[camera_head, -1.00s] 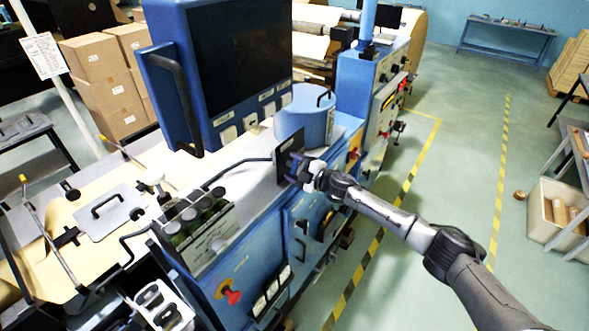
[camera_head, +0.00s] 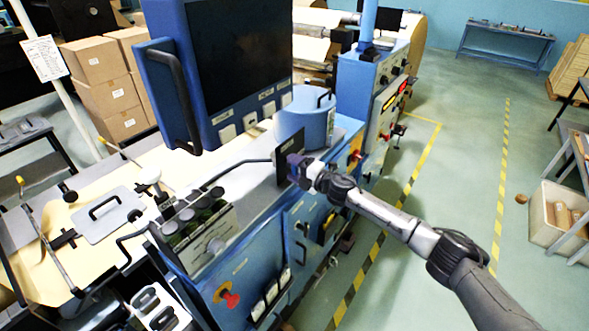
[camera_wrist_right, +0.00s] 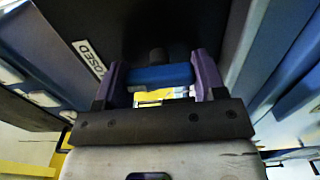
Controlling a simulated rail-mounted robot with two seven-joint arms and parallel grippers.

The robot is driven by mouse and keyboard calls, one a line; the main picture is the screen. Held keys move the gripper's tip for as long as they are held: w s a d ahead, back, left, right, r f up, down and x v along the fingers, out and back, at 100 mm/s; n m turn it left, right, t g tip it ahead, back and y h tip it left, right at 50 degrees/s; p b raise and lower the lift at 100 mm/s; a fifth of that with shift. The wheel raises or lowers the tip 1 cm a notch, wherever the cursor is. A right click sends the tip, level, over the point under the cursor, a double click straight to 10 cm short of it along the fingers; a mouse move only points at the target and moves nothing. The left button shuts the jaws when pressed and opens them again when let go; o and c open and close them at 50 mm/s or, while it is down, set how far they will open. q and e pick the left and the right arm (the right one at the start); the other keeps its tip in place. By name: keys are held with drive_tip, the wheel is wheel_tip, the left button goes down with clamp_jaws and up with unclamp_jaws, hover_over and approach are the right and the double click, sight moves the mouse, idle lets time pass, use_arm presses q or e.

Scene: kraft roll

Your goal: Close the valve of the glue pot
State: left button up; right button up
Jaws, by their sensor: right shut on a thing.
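The glue pot (camera_head: 305,122) is a blue cylinder with a lid and a dark handle, standing on the machine's side deck. A dark upright plate (camera_head: 284,152) stands just in front of it. My right gripper (camera_head: 293,166) is at the plate's face. In the right wrist view, its two purple fingers (camera_wrist_right: 160,80) are shut on the blue valve handle (camera_wrist_right: 157,74), which lies crosswise between them on a dark stub. A white label (camera_wrist_right: 88,58) on the dark plate reads "...OSED", partly cut off. The fingers mostly hide the handle in the head view. My left gripper is out of view.
A large monitor (camera_head: 240,55) on a blue frame stands left of the pot. A control panel (camera_head: 200,222) and a red stop button (camera_head: 229,298) are nearer. A blue column (camera_head: 358,85) rises behind. The aisle floor (camera_head: 455,190) to the right is clear.

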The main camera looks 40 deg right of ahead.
idle(0.3)
drive_tip(key=o, duration=0.9)
drive_tip(key=shift+s, duration=0.1)
drive_tip(key=shift+s+d, duration=0.15)
drive_tip(key=shift+s, duration=0.15)
drive_tip(key=b+v, duration=0.3)
drive_tip(key=v, duration=1)
drive_tip(key=shift+b, duration=0.35)
